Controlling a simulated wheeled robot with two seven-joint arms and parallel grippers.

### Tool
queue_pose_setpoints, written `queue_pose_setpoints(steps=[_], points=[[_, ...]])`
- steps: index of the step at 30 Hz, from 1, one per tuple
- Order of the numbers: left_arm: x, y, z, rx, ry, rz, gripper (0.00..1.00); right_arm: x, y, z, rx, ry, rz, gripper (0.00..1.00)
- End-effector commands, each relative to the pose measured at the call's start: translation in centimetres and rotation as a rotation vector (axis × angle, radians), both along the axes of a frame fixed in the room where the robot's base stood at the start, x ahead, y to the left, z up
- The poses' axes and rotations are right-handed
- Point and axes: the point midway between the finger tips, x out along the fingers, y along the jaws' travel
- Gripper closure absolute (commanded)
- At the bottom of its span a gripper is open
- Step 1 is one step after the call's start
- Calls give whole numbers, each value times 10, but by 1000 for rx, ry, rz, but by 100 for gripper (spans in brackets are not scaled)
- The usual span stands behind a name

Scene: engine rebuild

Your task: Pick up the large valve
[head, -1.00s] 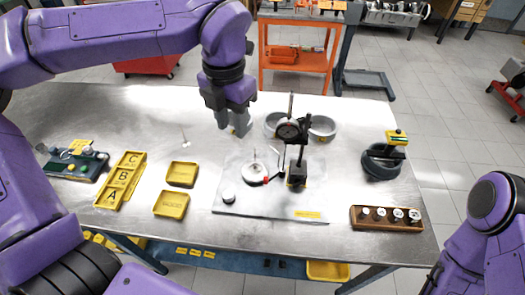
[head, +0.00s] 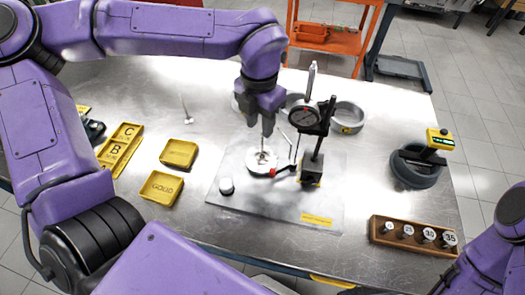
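A round pale metal disc (head: 261,162) sits on the grey plate (head: 235,199) of the gauge stand. A thin upright stem showed at its middle earlier. It looks like a valve, but I cannot be sure it is the large one. My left gripper (head: 267,130) points down just above the disc's centre. Its fingers are close together, and they hide the stem; whether they grip it is unclear. Another thin valve-like piece (head: 187,112) is on the bare table to the left. My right gripper is out of view; only my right arm shows at lower right.
The dial gauge (head: 305,115) on its black stand is close right of my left gripper. Grey rings (head: 348,117) are behind it. Yellow trays (head: 179,153) and lettered bins (head: 115,150) are left. A wooden weight block (head: 412,236) is at front right.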

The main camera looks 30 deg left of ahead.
Motion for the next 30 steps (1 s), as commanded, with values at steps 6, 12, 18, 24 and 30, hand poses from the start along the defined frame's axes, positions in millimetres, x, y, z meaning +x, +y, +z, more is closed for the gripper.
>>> queue_pose_setpoints(steps=[6,12,18,24,30], points=[[-2,-5,-37,1,5,-2,63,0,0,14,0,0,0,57],[-2,-6,-45,0,1,-3,63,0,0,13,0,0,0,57],[-2,-6,-45,0,1,-3,98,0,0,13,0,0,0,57],[-1,-6,-45,0,0,-3,100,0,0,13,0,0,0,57],[-1,-6,-42,0,-2,-3,100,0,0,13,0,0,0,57]])
